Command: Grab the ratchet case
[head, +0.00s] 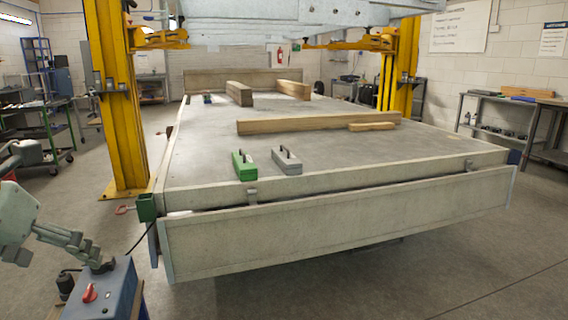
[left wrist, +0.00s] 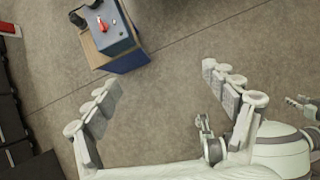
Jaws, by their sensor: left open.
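Two small cases with dark top handles stand side by side near the front edge of the trailer bed: a green case (head: 244,166) and a grey case (head: 287,161) just right of it. No readable label shows which one is the ratchet case. My left gripper (head: 80,248) is low at the left of the head view, well apart from both cases. In the left wrist view its fingers (left wrist: 160,78) are spread wide over bare floor, with nothing between them. My right gripper does not show in the head view.
The trailer bed (head: 335,185) has a low front board (head: 340,231). Wooden beams (head: 310,123) lie behind the cases. A blue box with a red switch (head: 105,290) stands close to my left gripper. Yellow lift posts (head: 112,95) flank the bed.

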